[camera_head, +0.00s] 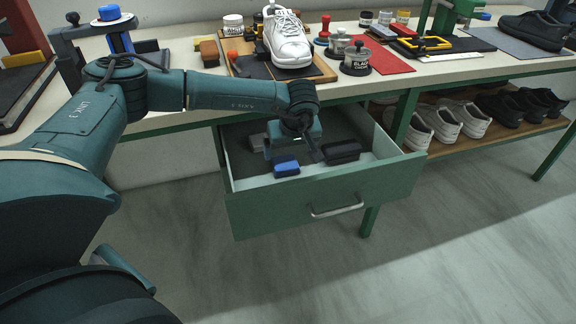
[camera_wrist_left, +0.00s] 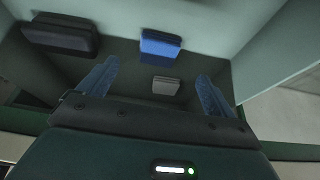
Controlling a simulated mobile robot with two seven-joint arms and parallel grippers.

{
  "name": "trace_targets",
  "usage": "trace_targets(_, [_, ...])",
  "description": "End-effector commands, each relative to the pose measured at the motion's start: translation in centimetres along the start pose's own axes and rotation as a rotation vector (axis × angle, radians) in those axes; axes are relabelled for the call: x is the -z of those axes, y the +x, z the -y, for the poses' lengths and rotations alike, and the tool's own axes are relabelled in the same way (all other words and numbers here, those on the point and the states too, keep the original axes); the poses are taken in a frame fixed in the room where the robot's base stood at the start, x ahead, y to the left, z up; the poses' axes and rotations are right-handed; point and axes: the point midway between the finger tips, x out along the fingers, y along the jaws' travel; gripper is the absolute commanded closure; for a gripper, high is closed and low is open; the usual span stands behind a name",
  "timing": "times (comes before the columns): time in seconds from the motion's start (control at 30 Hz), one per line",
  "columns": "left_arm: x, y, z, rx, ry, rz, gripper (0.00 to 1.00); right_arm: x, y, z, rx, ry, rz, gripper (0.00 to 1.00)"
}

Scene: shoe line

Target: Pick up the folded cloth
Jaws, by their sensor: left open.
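My left gripper (camera_head: 305,148) reaches down into the open green drawer (camera_head: 325,203) in the head view. In the left wrist view its two blue fingers (camera_wrist_left: 157,77) are spread apart, with nothing held between them. A small grey folded-looking piece (camera_wrist_left: 166,86) lies on the drawer floor in the gap between the fingers as seen there; it seems to be the folded cloth. My right gripper is out of view.
A black case-like object (camera_wrist_left: 60,36) lies in the drawer, on the right in the head view. The drawer walls stand close around the gripper. Above is the workbench with a white shoe (camera_head: 288,42), jars and a red mat (camera_head: 385,61). Shoes fill the lower shelf.

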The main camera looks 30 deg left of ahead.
Motion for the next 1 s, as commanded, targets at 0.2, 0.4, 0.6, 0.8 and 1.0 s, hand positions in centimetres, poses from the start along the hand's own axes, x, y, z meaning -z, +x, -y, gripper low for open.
trace_targets(0.2, [-0.1,3.3,0.0,0.001,0.000,0.001,0.09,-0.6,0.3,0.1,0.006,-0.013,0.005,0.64])
trace_targets(0.4, [-0.1,4.9,0.0,0.002,0.001,0.001,0.09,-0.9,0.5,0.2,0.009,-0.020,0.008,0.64])
trace_targets(0.6, [-0.2,8.1,0.0,0.003,0.001,0.001,0.09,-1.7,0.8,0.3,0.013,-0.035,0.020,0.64])
trace_targets(0.8, [-0.1,9.0,0.0,-0.001,0.002,0.000,0.09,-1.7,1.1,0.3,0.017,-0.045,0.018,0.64])
trace_targets(1.0, [0.0,9.0,0.0,-0.001,0.001,0.001,0.12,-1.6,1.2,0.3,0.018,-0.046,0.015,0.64])
